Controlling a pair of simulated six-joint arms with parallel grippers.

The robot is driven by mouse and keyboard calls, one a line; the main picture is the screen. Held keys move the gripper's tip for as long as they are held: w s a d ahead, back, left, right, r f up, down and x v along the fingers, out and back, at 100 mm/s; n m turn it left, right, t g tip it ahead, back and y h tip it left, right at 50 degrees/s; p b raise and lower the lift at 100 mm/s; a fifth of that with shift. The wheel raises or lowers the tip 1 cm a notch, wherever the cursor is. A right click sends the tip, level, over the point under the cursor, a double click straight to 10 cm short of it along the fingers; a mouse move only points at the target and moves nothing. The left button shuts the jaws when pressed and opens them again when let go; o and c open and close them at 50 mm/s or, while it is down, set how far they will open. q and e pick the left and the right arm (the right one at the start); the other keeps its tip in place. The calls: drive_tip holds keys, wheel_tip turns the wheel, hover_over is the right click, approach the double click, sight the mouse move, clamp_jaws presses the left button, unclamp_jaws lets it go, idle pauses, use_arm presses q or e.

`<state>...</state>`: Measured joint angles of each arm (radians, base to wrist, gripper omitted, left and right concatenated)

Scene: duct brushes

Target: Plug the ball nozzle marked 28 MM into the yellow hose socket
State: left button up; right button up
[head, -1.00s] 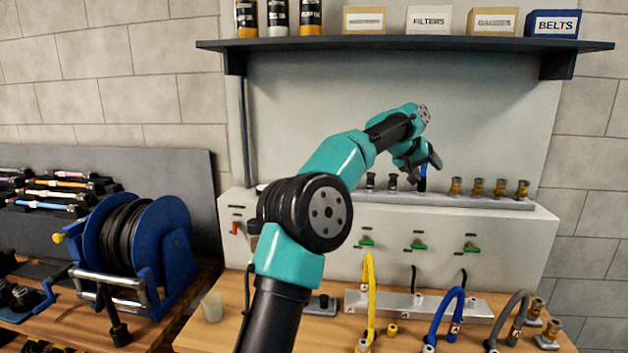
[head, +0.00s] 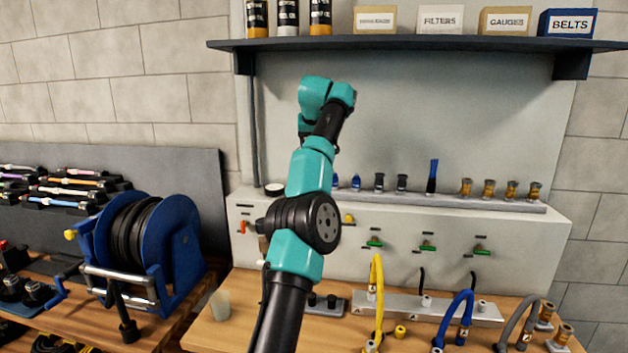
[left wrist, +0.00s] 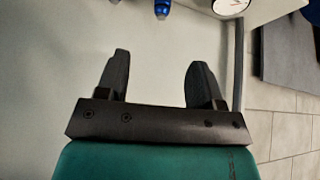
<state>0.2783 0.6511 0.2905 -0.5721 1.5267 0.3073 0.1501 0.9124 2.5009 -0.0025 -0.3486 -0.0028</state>
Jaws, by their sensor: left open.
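My left arm rises through the middle of the head view. Its gripper is mostly hidden there behind the wrist, in front of the grey back panel. In the left wrist view my left gripper (left wrist: 158,78) is open, with nothing between its fingers. Blue nozzles (head: 356,183), black nozzles (head: 379,182) and brass nozzles (head: 489,189) stand upright on the rail. No 28 MM mark is legible, so I cannot tell which one is the ball nozzle. The yellow hose (head: 377,285) arches over the bench, its lower end (head: 371,346) near the bottom edge. My right gripper is not in view.
A tall blue piece (head: 432,178) stands on the rail (head: 520,206). Blue (head: 457,312) and grey (head: 514,320) hoses arch right of the yellow one. A loose yellow fitting (head: 400,332) lies on the bench. A blue hose reel (head: 165,245) stands left, a shelf (head: 420,44) above.

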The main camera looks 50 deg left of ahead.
use_arm(q)
drive_tip(key=shift+f, duration=0.1)
drive_tip(key=x, duration=1.1)
drive_tip(key=shift+w+a+f, duration=0.15)
drive_tip(key=shift+w+f, duration=0.05)
drive_tip(key=shift+f, duration=0.25)
drive_tip(key=shift+a, duration=0.1)
drive_tip(key=shift+s+x, duration=0.1)
drive_tip(key=shift+x, duration=1.2)
drive_tip(key=shift+s+x, duration=0.15)
drive_tip(key=shift+x, duration=1.1)
drive_tip(key=shift+f, duration=0.1)
drive_tip(key=c, duration=1)
drive_tip(key=shift+o, duration=0.2)
